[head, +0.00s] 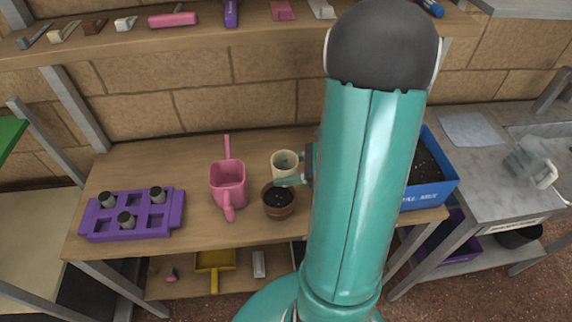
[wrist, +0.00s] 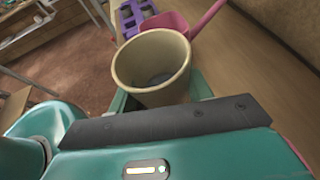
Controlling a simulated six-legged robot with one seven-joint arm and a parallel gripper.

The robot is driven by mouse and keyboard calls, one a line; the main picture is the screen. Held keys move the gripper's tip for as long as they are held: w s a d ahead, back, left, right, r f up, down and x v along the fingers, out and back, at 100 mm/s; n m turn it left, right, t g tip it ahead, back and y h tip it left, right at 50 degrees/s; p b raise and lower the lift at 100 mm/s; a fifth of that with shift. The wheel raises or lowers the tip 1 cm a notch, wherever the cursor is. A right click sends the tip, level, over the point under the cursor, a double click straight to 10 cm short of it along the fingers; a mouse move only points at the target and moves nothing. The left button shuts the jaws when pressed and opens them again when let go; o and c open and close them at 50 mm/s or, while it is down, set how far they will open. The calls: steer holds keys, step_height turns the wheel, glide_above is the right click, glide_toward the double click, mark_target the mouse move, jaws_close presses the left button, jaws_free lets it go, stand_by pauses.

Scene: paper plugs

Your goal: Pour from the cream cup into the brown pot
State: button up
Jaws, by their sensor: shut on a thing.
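The cream cup (head: 284,162) is held by my gripper (head: 300,175) above the wooden bench, just behind and above the brown pot. In the wrist view the cup (wrist: 150,72) shows its open mouth, with something grey inside. The cup looks close to upright. The brown pot (head: 278,208) stands on the bench with dark soil in it. My gripper is shut on the cup, and my arm hides the bench to the right of it. The brown pot does not show in the wrist view.
A purple tray (head: 132,224) with several small plugs lies further left. A blue box of soil (head: 432,185) is on the right behind my arm. A shelf (head: 195,35) runs above the bench.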

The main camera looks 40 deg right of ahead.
steer(key=shift+w+f, duration=0.1)
steer(key=shift+f, duration=1.15)
steer(key=shift+d+r, duration=0.15)
steer(key=shift+d, duration=0.15)
steer(key=shift+a+r+h, duration=0.1)
steer(key=shift+a+h, duration=0.05)
steer(key=shift+h, duration=0.25)
steer(key=shift+w+d+n+h, duration=0.1)
steer(key=shift+d+n+h, duration=0.2)
steer(key=shift+n, duration=0.2)
steer(key=shift+a+r, duration=0.1)
steer(key=shift+a, duration=0.35)
steer(key=shift+d, duration=0.25)
steer(key=shift+a, duration=0.1)
steer(key=shift+d+r+n+h, duration=0.15)
steer(key=shift+d+n+h, duration=0.15)
steer(key=shift+d+h, duration=0.1)
